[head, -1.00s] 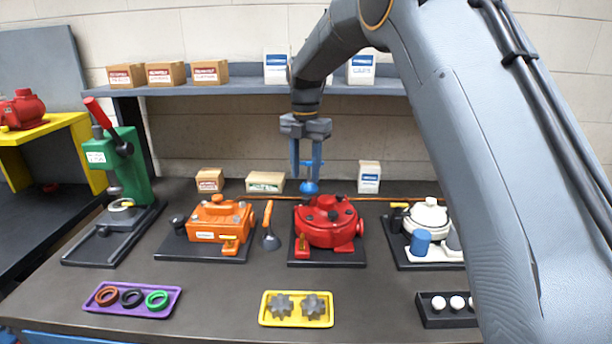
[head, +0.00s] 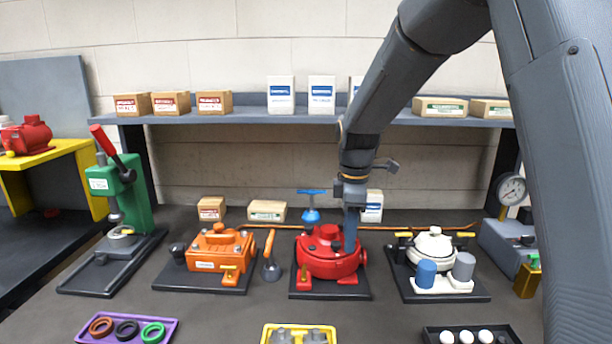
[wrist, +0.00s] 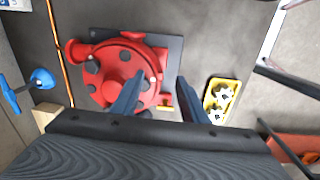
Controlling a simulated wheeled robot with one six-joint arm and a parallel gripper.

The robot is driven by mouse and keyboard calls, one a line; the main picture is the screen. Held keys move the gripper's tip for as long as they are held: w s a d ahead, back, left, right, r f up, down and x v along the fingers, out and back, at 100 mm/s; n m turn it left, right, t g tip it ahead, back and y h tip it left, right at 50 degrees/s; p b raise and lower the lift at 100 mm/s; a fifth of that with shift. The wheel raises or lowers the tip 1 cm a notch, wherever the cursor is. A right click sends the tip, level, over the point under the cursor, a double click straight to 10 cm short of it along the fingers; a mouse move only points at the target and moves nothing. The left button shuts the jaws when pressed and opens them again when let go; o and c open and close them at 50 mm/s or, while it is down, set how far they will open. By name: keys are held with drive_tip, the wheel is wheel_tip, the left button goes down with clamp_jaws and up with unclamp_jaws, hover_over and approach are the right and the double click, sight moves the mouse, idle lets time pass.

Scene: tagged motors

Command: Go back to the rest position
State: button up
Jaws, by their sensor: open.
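My gripper (head: 350,222) hangs pointing down, just over the right side of the red motor (head: 322,262) in the head view. In the wrist view my gripper (wrist: 157,92) shows two dark blue fingers spread apart with nothing between them but the motor's edge and its base plate beyond. The red motor (wrist: 112,70) sits on a dark plate there. I cannot tell the exact height of the fingertips above it.
A blue T-handled tool (head: 311,207) stands behind the red motor. An orange motor (head: 215,250) is to the left and a white motor (head: 433,246) to the right. A shelf (head: 250,116) with boxes runs along the back. A yellow tray (head: 268,333) lies in front.

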drive_tip(key=s+d+f+m, duration=0.2)
drive_tip(key=s+d+m, duration=0.1)
drive_tip(key=s+m, duration=0.2)
drive_tip(key=s+d+f+m+b, duration=0.1)
drive_tip(key=s+d+f+m, duration=0.2)
drive_tip(key=s+m, duration=0.3)
drive_tip(key=s+d+f+m, duration=0.3)
drive_tip(key=s+m, duration=0.3)
drive_tip(key=s, duration=0.5)
drive_tip(key=shift+t, duration=0.4)
